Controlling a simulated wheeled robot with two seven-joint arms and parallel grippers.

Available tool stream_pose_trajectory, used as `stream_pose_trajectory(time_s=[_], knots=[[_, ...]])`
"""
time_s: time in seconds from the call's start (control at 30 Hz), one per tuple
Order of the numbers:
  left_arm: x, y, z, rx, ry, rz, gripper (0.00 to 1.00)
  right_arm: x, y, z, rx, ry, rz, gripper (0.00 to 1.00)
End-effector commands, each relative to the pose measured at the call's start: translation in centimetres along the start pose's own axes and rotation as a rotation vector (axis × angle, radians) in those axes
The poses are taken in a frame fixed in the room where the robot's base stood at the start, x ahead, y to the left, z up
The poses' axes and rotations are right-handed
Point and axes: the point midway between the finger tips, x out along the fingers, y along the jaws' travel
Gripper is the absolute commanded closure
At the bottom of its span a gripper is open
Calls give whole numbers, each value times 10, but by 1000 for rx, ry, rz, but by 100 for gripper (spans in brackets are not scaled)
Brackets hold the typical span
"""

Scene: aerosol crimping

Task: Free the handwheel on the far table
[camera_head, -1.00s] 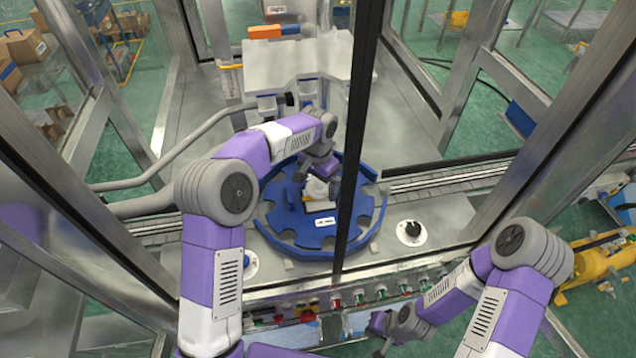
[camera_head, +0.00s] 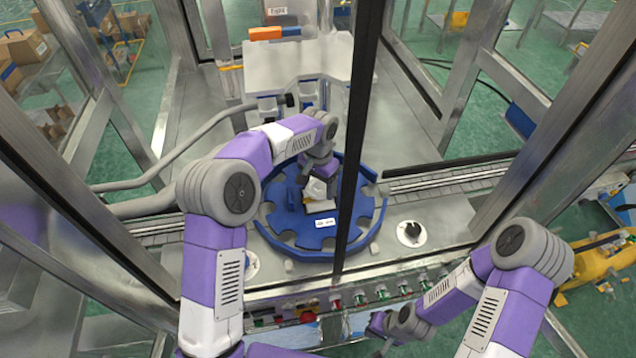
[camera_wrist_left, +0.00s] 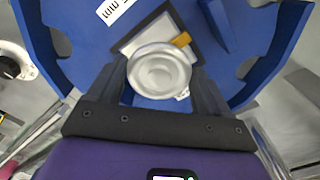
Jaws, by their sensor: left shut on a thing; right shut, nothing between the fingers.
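A blue notched wheel (camera_head: 290,236), taken to be the handwheel, lies flat on the metal table inside the frame, with a small white label (camera_head: 325,222). The left wrist view shows the gripper (camera_wrist_left: 160,88) shut on a white round piece (camera_wrist_left: 160,70), with a finger on each side. A dark-edged square plate and an orange-yellow bit (camera_wrist_left: 182,40) are beside the piece. Contact between the piece and the wheel is unclear. My right gripper (camera_head: 382,345) is shut and empty at the lower middle, in front of the table.
A dark vertical post (camera_head: 358,130) crosses in front of the wheel. A conveyor (camera_head: 450,177) runs behind at the right. A black knob (camera_head: 411,231) stands right of the wheel. Buttons (camera_head: 380,292) line the front edge. A white machine block (camera_head: 300,65) stands behind.

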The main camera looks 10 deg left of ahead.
Motion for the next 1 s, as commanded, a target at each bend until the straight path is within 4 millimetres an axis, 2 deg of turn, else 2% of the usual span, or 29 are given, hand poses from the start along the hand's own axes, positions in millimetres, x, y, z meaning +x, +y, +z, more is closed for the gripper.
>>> stream_pose_trajectory(time_s=[0.7, 1.0], knots=[[-2, 2, -1, -555, 2, -1, 52, -14, -5, 1, 0, 0, 0, 100], [-1, 3, -2, -690, 3, -1, 52, -16, -6, 1, 0, 0, 0, 100]])
